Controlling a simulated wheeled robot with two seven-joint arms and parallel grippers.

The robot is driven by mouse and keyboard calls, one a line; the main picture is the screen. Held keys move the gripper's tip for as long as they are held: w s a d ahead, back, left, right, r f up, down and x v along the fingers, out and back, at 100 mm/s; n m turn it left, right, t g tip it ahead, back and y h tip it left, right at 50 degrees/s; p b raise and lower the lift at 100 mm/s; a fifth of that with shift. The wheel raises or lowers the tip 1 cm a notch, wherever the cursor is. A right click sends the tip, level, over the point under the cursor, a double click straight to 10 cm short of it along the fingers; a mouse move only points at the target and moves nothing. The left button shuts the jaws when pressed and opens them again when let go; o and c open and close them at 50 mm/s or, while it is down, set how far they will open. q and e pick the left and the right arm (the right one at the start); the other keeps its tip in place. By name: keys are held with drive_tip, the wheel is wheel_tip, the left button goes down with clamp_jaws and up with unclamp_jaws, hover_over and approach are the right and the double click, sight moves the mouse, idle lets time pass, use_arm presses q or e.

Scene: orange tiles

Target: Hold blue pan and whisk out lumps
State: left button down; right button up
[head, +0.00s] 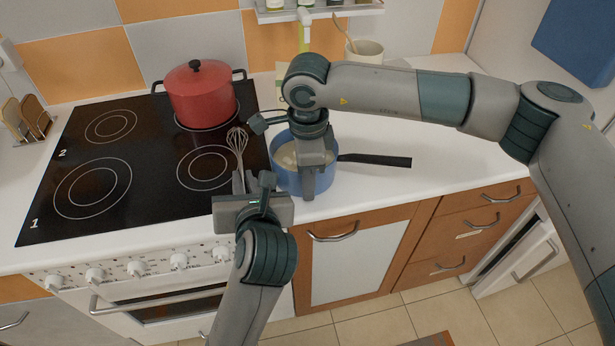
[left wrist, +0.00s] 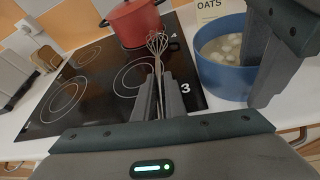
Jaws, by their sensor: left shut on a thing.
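The blue pan (head: 284,181) stands on the white counter right of the hob, its black handle (head: 375,160) pointing right. It holds a pale liquid with whitish lumps, clearer in the left wrist view (left wrist: 228,84). My left gripper (head: 239,182) is shut on the whisk (head: 237,142), which points up and away, left of the pan and outside it. The whisk's wire head (left wrist: 157,42) also shows in the left wrist view. My right gripper (head: 308,185) reaches down at the pan's near right rim, hiding part of it. I cannot tell whether its fingers grip the wall.
A red lidded pot (head: 200,95) stands on the back of the black hob (head: 120,205). An oats package (left wrist: 208,12) stands behind the pan. A utensil crock (head: 365,52) is at the back. The counter (head: 440,135) right of the pan handle is clear.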

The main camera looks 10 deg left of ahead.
clamp_jaws()
idle(1.1)
drive_tip(key=shift+o, duration=0.3)
unclamp_jaws()
drive_tip(key=shift+r, duration=0.15)
wheel_tip(320, 180, up, 12)
drive_tip(key=shift+s+f, duration=0.1)
drive_tip(key=shift+s, duration=0.05)
idle(0.3)
